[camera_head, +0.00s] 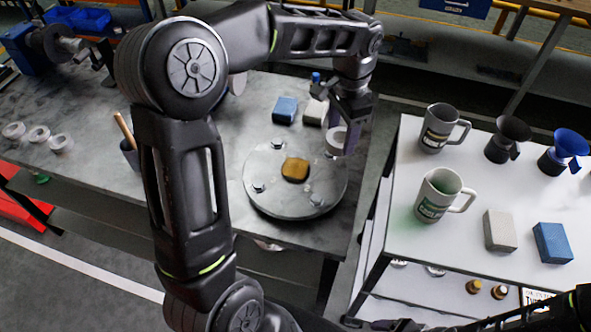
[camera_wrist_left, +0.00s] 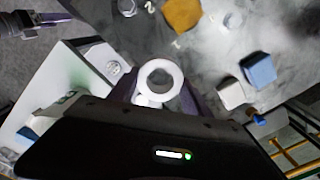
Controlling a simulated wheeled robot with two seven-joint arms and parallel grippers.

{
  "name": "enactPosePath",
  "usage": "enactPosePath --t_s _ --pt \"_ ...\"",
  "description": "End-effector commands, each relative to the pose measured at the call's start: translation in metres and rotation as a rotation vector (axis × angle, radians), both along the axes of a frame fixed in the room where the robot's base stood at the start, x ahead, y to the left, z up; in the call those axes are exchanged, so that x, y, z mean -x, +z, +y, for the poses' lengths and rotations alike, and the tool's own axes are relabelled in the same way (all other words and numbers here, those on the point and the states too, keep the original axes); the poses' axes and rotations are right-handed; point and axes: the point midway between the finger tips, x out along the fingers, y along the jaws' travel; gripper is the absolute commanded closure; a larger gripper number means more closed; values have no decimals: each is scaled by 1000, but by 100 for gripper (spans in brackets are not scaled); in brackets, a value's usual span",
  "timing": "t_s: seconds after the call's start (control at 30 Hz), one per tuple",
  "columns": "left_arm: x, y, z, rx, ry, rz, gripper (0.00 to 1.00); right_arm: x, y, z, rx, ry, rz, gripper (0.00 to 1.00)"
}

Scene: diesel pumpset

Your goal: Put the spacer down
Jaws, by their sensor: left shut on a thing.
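The spacer, a short white ring (camera_head: 336,141), is held in my left gripper (camera_head: 345,137). In the left wrist view the ring (camera_wrist_left: 145,80) shows its open bore between the dark fingers. The gripper is shut on it over the right rim of a round grey metal plate (camera_head: 265,186) with several bolts. I cannot tell whether the ring touches the plate. A brownish-yellow block (camera_head: 296,169) lies at the plate's middle. Several similar white rings (camera_head: 38,134) lie on the far left of the bench. My right arm shows only in part at the bottom right; its jaws are unclear.
A blue block (camera_head: 285,109) and a whitish block (camera_head: 315,113) lie behind the plate. A cup (camera_head: 129,153) with a stick stands left. The white table (camera_head: 455,243) at right holds mugs (camera_head: 437,194), dark cups and blocks. A gap separates it from the grey bench (camera_head: 221,111).

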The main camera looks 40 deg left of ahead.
Motion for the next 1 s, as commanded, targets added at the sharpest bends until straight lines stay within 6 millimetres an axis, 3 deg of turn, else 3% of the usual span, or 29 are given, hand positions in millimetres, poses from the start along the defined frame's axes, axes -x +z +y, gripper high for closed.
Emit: enactPosePath --t_s 0.23,0.43,0.6,1.0 --pt "41 28 46 1 -588 6 92 -2 -24 1 -5 2 -7 0" --pt "68 44 66 11 -935 7 92 -3 -33 1 -6 3 -11 0" --pt "77 49 70 16 -1055 6 92 -4 -34 2 -7 3 -12 0" --pt "78 44 71 17 -1067 10 92 -4 -34 2 -7 3 -12 0"
